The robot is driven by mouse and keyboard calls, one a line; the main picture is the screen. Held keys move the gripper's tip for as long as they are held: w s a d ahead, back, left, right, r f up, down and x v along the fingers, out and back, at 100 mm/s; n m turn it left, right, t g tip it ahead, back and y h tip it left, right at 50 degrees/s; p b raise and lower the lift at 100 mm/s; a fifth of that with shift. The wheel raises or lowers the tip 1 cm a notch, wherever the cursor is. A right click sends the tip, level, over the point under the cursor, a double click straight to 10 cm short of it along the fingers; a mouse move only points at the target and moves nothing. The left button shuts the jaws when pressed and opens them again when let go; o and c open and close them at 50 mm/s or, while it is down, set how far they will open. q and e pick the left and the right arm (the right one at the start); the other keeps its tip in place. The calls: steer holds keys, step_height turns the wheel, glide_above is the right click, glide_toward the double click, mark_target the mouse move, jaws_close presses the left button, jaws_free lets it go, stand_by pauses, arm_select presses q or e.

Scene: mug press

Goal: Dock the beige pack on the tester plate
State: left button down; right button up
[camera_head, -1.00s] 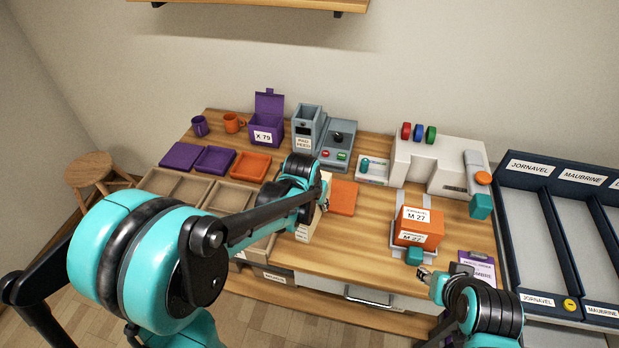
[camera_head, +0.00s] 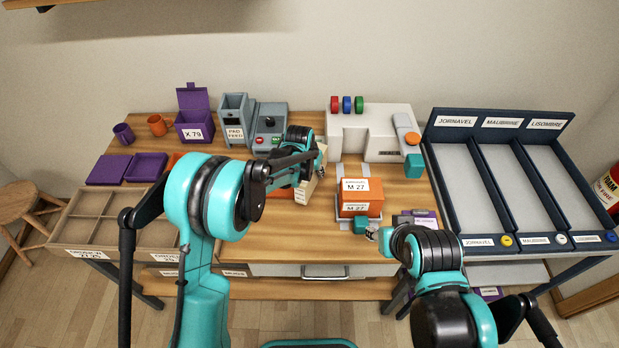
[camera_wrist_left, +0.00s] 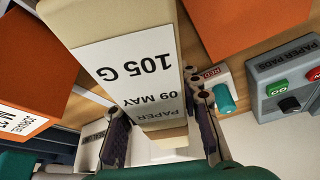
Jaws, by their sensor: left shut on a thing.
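The beige pack (camera_head: 307,188) is upright in my left gripper (camera_head: 318,168), left of the orange M 27 pack and above the table. In the left wrist view the pack (camera_wrist_left: 125,60) has a white label reading PAPER, 09 MAY, 105 G. The left gripper (camera_wrist_left: 160,132) is shut on it, one finger each side. The orange pack (camera_head: 360,197) stands on a light grey plate (camera_head: 345,219) with a teal block (camera_head: 361,224) in front. I cannot tell if this is the tester plate. My right gripper (camera_head: 374,233) is beside the teal block; its jaw state is unclear.
A white machine (camera_head: 385,135) with red, blue and green knobs stands behind. The grey pad feed (camera_head: 236,117) and its control box (camera_head: 269,122) stand left of it. Beige trays (camera_head: 100,215) are at left; navy lanes (camera_head: 455,185) at right.

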mark_target(312, 173)
arm_select(q)
steer(key=shift+f+b, duration=0.4)
steer(key=shift+f, duration=1.2)
steer(key=shift+f, duration=0.2)
steer(key=c, duration=1.1)
jaws_free()
steer(key=shift+o, duration=0.2)
steer(key=shift+r, duration=0.1)
steer(key=shift+r, duration=0.1)
steer(key=shift+r, duration=0.3)
steer(key=p+v, duration=0.3)
steer(key=v, duration=0.8)
steer(key=shift+s+a+r, duration=0.15)
steer(key=shift+s+r, duration=0.1)
